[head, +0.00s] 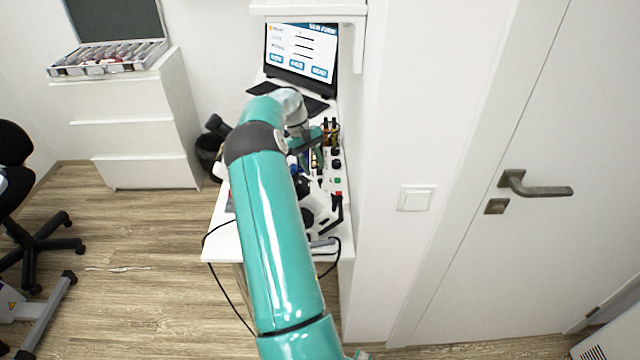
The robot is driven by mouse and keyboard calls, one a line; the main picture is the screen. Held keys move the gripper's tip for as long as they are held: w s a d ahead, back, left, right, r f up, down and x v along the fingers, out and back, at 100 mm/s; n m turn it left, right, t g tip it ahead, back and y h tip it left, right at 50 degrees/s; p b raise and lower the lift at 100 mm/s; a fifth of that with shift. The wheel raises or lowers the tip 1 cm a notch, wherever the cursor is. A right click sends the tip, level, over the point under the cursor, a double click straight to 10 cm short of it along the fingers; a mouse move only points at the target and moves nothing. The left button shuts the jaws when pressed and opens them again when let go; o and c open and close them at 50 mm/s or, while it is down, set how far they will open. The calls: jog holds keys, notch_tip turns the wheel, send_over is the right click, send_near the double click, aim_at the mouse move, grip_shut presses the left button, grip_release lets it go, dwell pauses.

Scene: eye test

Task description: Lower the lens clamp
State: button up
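A white and black device (318,208) stands on the narrow white table, partly hidden behind my teal arm. I cannot make out the lens clamp or whether it is raised or lowered; it is too small or hidden. My gripper (316,152) is at the far end of my arm, above the table and beyond the white and black device. Its fingers are too small and covered to show whether they are open or shut, or whether they touch anything.
A laptop (301,52) stands open at the table's back. Small coloured knobs (337,164) line the table's right side, close to the wall. A black cable (222,284) hangs at the front left. A drawer cabinet (125,108) and a dark bin (207,152) stand left.

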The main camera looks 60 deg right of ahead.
aim_at(320, 183)
jog(key=x, duration=0.7)
jog(key=shift+f, duration=0.1)
grip_shut()
